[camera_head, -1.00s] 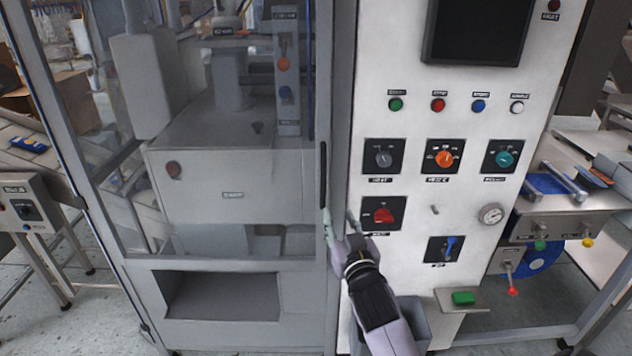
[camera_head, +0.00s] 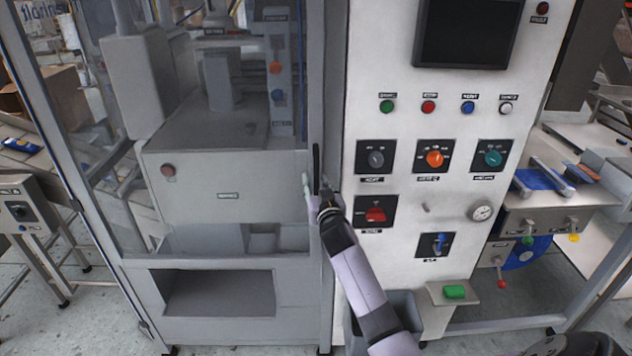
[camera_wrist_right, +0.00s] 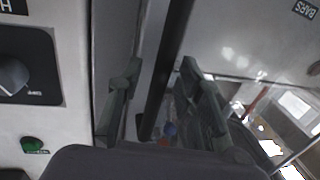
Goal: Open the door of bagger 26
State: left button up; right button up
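The bagger's tall glazed door (camera_head: 215,263) fills the left of the head view and looks closed in its grey frame. A black vertical bar handle (camera_head: 316,160) sits on the door's right edge. My right gripper (camera_head: 315,180) is at the handle's lower part, its fingers apart. In the right wrist view, the handle (camera_wrist_right: 165,65) runs between the two open fingers of my right gripper (camera_wrist_right: 160,90), with a gap on each side. My left gripper is not in view.
Right of the door stands a white control panel (camera_head: 400,130) with buttons, knobs, a red switch (camera_head: 376,214) and a dark screen (camera_head: 467,30). A green button (camera_head: 454,292) sits on a small shelf below. A small control box (camera_head: 22,208) stands at the far left.

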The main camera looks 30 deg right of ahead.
jog(key=shift+w+d, duration=0.1)
jog(key=shift+c, duration=0.2)
grip_shut()
dwell(0.7)
